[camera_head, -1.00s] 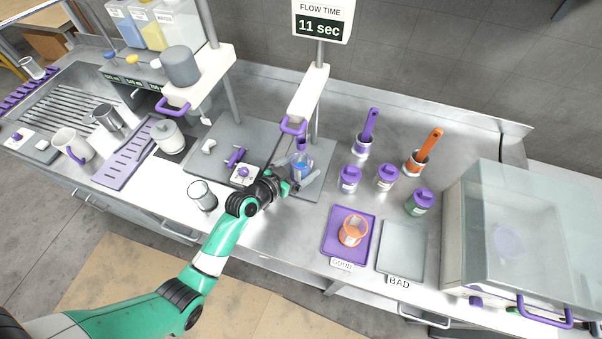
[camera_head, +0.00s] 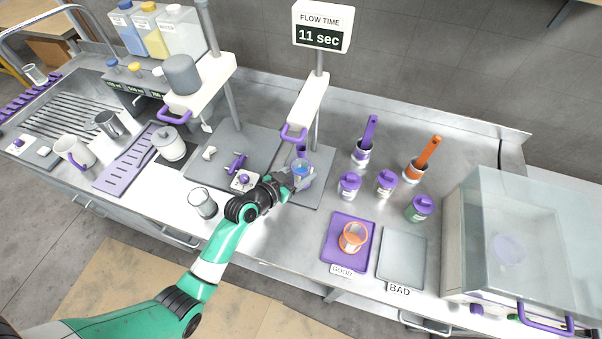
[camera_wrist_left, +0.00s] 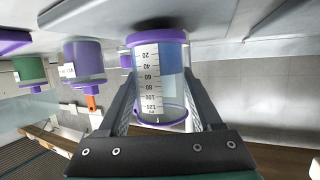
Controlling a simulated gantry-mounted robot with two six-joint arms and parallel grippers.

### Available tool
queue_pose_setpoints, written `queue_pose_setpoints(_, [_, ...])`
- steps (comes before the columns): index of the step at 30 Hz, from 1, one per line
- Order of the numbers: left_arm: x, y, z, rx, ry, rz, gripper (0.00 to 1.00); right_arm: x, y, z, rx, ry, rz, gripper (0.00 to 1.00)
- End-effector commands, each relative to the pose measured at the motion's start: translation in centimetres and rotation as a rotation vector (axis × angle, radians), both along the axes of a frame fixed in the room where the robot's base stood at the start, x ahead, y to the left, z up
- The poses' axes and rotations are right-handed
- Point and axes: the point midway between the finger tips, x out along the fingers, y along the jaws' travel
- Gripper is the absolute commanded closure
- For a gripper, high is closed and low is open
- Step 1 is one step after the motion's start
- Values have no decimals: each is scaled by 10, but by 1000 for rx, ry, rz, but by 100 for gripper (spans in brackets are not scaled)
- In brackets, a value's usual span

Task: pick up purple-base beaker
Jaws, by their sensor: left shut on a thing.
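The purple-base beaker (camera_head: 302,169) stands on the grey plate below the flow-time stand and holds blue liquid. In the left wrist view the beaker (camera_wrist_left: 159,82) shows upside down, with its purple base at the top, a white scale and a purple rim. My left gripper (camera_head: 297,179) is shut on the beaker. In the left wrist view the fingers (camera_wrist_left: 160,100) lie on both sides of its wall. Whether its base touches the plate is hidden by the gripper. My right gripper is not in view.
The flow-time stand's arm and purple handle (camera_head: 293,133) hang just above the beaker. Purple-lidded jars (camera_head: 349,185) stand to the right. The purple GOOD tray (camera_head: 333,250) holds an orange-rimmed beaker (camera_head: 353,238); the grey BAD tray (camera_head: 402,255) is empty. A clear-sided cabinet (camera_head: 520,235) stands far right.

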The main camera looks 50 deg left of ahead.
Motion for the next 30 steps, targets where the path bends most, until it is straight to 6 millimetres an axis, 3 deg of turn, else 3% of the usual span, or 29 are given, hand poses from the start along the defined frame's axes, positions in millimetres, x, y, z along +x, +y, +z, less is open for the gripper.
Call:
queue_pose_setpoints(6, [0,0,33,2,-4,1,92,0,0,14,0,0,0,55])
queue_pose_setpoints(11, [-37,-2,25,-2,3,3,92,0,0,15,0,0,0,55])
queue_pose_setpoints(21, [-141,-10,24,-3,2,6,92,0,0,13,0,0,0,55])
queue_pose_setpoints(25, [-165,-12,24,-2,2,6,92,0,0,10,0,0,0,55])
queue_pose_setpoints(30, [-179,-14,26,-1,-1,2,92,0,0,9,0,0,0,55])
